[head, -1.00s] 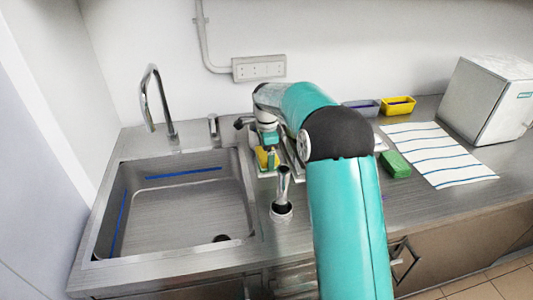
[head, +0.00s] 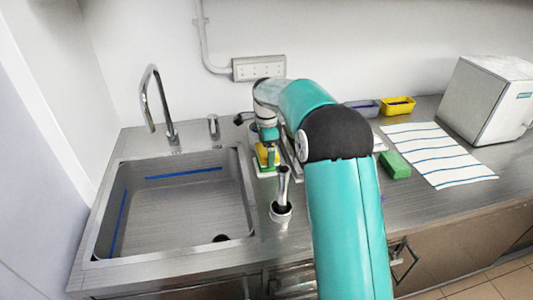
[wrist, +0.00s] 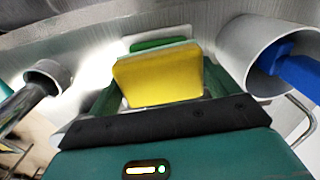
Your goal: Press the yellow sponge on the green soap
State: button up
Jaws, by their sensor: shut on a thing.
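The yellow sponge (wrist: 160,78) is held between the green fingers of my gripper (wrist: 158,85) in the wrist view. It also shows in the head view (head: 262,156), low over the counter just right of the sink. A green piece, which looks like the green soap (wrist: 150,43), shows just past the sponge's far edge, mostly hidden by it. In the head view a green edge (head: 263,172) shows directly under the sponge. I cannot tell whether sponge and soap touch. My gripper (head: 269,158) points down and is partly hidden behind my arm in the head view.
A metal spout (head: 283,190) stands close in front of my gripper. A pale cup (wrist: 238,60) holding something blue is close on the right in the wrist view. The sink (head: 180,205) is left. A green block (head: 396,165) and a striped cloth (head: 440,153) lie right.

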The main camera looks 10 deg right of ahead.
aim_at(266, 149)
jog(key=shift+r, duration=2.65)
